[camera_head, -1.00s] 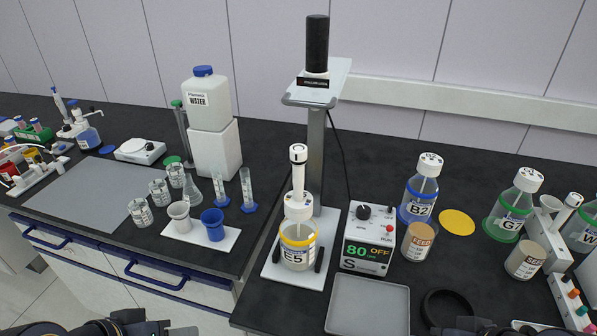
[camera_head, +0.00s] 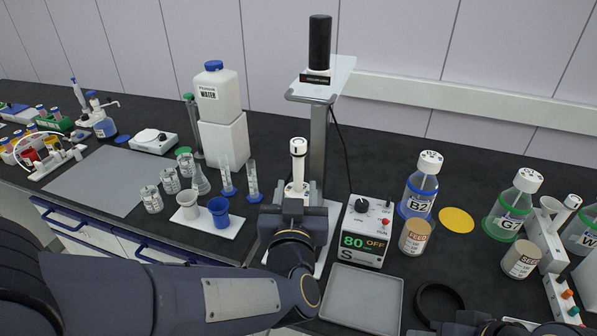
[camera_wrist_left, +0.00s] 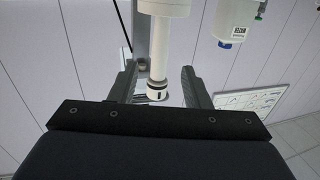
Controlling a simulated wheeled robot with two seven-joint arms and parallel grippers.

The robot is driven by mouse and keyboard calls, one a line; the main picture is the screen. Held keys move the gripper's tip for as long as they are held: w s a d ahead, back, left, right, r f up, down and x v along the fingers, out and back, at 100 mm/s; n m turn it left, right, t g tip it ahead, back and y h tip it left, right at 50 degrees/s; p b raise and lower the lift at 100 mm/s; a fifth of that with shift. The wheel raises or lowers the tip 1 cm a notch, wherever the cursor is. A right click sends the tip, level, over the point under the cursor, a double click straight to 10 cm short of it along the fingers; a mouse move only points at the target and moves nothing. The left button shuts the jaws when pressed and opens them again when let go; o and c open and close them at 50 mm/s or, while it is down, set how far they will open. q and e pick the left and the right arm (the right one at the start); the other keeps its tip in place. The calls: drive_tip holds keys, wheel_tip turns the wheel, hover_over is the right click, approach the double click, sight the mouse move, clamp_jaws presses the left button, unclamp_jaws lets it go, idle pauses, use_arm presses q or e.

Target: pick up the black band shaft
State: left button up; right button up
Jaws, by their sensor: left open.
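The black band shaft (camera_head: 298,165) is a white upright shaft with a black band near its top, standing in front of the grey stand column. In the left wrist view the shaft (camera_wrist_left: 157,50) appears upside down, its banded end between the two fingers in the picture. My left gripper (camera_head: 298,190) is open, at the shaft's lower visible part; it also shows in the left wrist view (camera_wrist_left: 160,78). I see no finger closed on the shaft. The bottle below it is hidden by my gripper and arm.
The stand column (camera_head: 318,150) rises close behind the shaft. The control box (camera_head: 366,232) reading 80 OFF is at right, with an empty grey tray (camera_head: 362,300) in front. A white tray with a blue cup (camera_head: 219,212) is at left. Bottle B2 (camera_head: 420,190) stands further right.

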sight(298, 169)
use_arm(q)
drive_tip(key=w, duration=0.4)
drive_tip(key=w+r+p, duration=0.1)
drive_tip(key=w, duration=0.2)
drive_tip(key=shift+d, duration=0.2)
clamp_jaws()
